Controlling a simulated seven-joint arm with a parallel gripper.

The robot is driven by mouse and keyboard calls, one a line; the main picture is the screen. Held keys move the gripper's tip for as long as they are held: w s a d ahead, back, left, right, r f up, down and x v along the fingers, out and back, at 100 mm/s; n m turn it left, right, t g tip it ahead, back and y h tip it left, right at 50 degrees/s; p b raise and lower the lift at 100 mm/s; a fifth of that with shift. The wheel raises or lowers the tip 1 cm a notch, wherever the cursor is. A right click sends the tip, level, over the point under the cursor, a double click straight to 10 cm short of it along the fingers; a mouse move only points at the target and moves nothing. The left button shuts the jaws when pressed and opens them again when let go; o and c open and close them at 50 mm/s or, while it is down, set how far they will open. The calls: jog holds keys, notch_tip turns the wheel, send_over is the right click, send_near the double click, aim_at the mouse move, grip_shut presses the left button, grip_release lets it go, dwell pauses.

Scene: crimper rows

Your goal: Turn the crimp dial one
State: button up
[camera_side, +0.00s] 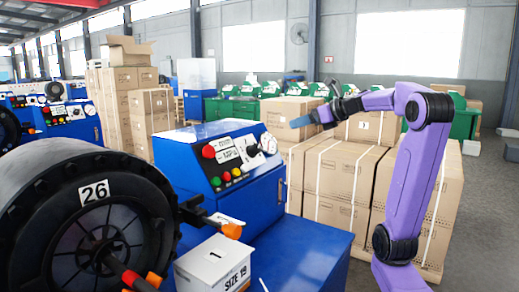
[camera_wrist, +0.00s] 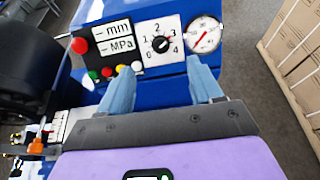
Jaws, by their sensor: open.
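The crimp dial (camera_wrist: 160,44) is a black knob on a white plate marked 0 to 4, on the blue control box (camera_side: 228,165). A small red mark on the knob appears to face the 3. In the side view the dial (camera_side: 252,150) sits on the upper right of the box's panel. My gripper (camera_wrist: 160,67) has two blue fingers, spread apart and empty. In the wrist view the dial lies between and beyond the fingertips. In the side view my gripper (camera_side: 301,121) is up and right of the dial, clear of the panel.
A pressure gauge (camera_wrist: 204,34) is right of the dial. The mm and MPa displays (camera_wrist: 114,38), a red button (camera_wrist: 79,45) and several small coloured buttons are left. The black crimper head (camera_side: 85,215) marked 26 and a SIZE 19 box (camera_side: 213,262) stand nearby. Cartons (camera_side: 345,180) are behind.

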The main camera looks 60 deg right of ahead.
send_near(258, 148)
jog(key=x, duration=0.9)
jog(key=shift+w+f, duration=0.1)
jog(key=shift+w, duration=0.15)
jog(key=c, duration=1.1)
